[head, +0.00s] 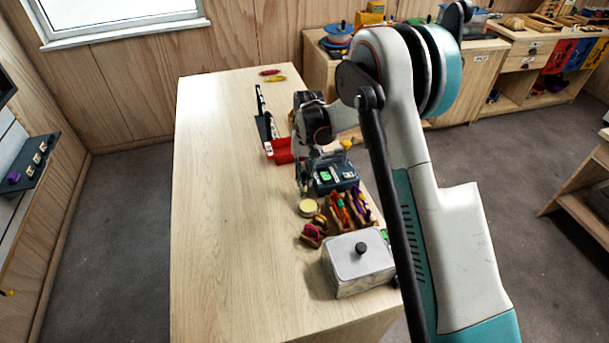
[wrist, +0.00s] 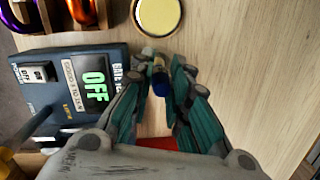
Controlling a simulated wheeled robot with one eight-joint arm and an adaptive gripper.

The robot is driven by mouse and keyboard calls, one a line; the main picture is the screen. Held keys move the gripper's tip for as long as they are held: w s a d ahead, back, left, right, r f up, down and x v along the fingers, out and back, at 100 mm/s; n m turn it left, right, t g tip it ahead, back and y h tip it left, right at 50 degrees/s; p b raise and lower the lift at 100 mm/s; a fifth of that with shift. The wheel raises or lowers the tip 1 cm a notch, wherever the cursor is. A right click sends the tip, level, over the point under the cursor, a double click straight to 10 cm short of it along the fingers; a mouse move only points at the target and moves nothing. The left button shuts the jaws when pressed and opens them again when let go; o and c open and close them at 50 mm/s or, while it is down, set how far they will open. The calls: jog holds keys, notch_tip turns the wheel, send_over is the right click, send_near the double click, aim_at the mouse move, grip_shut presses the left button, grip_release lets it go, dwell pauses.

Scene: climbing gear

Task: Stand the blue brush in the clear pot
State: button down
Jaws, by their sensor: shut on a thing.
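My gripper (wrist: 166,70) is shut on the blue brush (wrist: 160,84), whose small blue part and tan band show between the teal-padded fingers in the wrist view. The rest of the brush is hidden by the fingers or too small to tell. In the head view my gripper (head: 303,180) is low over the table beside the dark box with a green display, and the brush cannot be made out there. I cannot make out the clear pot for certain in either view.
The dark box (wrist: 96,85) reads OFF, left of my gripper in the wrist view. A round cream-topped tin (head: 307,208), wooden racks of coloured gear (head: 352,208) and a metal lidded box (head: 358,264) stand nearer. A red item (head: 280,151) lies behind. The table's left side (head: 220,200) is clear.

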jog(key=shift+f, duration=0.3)
jog(key=c, duration=1.4)
grip_release()
jog(key=shift+c, duration=0.2)
jog(key=shift+r, duration=0.1)
notch_tip(320, 180, up, 12)
jog(key=w, duration=0.1)
jog(key=shift+w+d, duration=0.3)
